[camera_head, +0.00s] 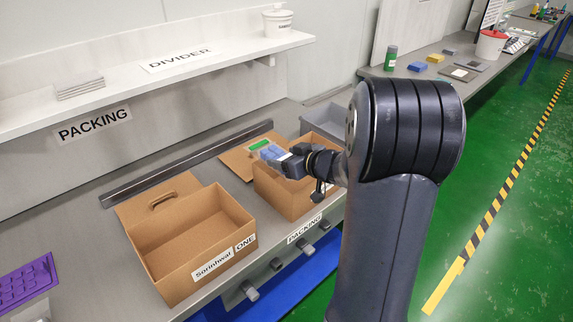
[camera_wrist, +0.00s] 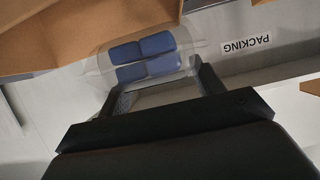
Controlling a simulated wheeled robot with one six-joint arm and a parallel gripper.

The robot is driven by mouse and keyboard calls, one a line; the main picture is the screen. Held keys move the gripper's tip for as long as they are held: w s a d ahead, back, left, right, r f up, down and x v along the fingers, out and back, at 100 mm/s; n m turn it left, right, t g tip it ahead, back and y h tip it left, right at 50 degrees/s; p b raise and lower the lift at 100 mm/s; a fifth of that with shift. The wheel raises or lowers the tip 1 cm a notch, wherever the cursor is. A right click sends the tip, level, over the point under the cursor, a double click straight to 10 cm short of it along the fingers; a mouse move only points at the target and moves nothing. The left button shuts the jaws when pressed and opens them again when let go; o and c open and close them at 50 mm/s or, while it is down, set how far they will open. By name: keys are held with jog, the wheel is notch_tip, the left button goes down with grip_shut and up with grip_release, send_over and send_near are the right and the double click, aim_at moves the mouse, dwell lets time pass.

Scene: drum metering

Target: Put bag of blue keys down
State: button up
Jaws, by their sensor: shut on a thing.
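The bag of blue keys (camera_wrist: 146,57) is a clear bag with several blue blocks inside. My gripper (camera_wrist: 158,88) is shut on it, with a finger on each side of the bag. Part of that box is hidden behind my gripper and arm.
An open, empty cardboard box (camera_head: 190,245) labelled "Sorinhwal ONE" stands nearer on the packing bench. A grey bin (camera_head: 325,115) is behind the rear box. A purple tray (camera_head: 27,283) lies at the left. A shelf (camera_head: 130,80) runs along the wall above the bench.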

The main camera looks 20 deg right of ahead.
jog(key=shift+f, duration=0.65)
jog(key=shift+f, duration=0.1)
jog(key=shift+f, duration=0.55)
jog(key=o, duration=1.2)
jog(key=shift+r, duration=0.1)
jog(key=shift+r, duration=0.4)
jog(key=p+v, duration=0.1)
jog(key=v, duration=1.1)
jog(key=shift+r, duration=0.2)
